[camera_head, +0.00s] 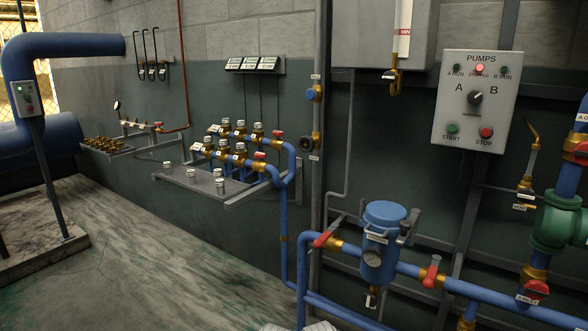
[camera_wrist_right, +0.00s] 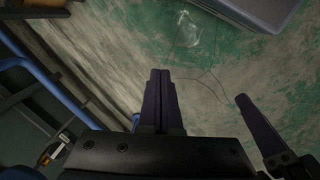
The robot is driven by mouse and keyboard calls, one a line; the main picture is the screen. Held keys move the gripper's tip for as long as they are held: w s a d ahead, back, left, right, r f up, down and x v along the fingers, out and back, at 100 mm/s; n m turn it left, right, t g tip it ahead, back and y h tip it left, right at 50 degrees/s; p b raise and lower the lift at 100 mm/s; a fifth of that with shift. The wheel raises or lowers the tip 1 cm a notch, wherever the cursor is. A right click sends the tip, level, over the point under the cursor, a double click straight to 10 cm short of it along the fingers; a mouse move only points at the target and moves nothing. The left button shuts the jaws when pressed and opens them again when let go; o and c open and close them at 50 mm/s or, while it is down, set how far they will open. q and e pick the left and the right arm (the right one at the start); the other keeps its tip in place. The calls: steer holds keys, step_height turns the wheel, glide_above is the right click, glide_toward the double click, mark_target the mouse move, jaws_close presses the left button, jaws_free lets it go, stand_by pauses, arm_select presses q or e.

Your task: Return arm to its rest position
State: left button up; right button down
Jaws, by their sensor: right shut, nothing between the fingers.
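My right gripper (camera_wrist_right: 163,76) shows in the right wrist view with its two dark fingers side by side, shut and empty. It hangs over the green and grey floor and touches nothing that I can see. At the right of that view is a slender dark part that looks like my left gripper (camera_wrist_right: 243,98), seen side-on. I cannot tell whether it is open or shut. Neither arm shows in the head view.
A blue filter housing (camera_head: 384,217) with red-handled valves stands on a blue pipe (camera_head: 455,285). A pump panel (camera_head: 477,98) and a valve manifold shelf (camera_head: 236,187) are on the wall. Blue piping (camera_wrist_right: 40,75) passes left of my right gripper. Open floor (camera_head: 170,250) lies at the left.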

step_height(320, 180, up, 31)
steer(key=a+p, duration=0.1)
steer(key=p, duration=3)
steer(key=shift+s, duration=0.4)
steer(key=shift+a, duration=0.1)
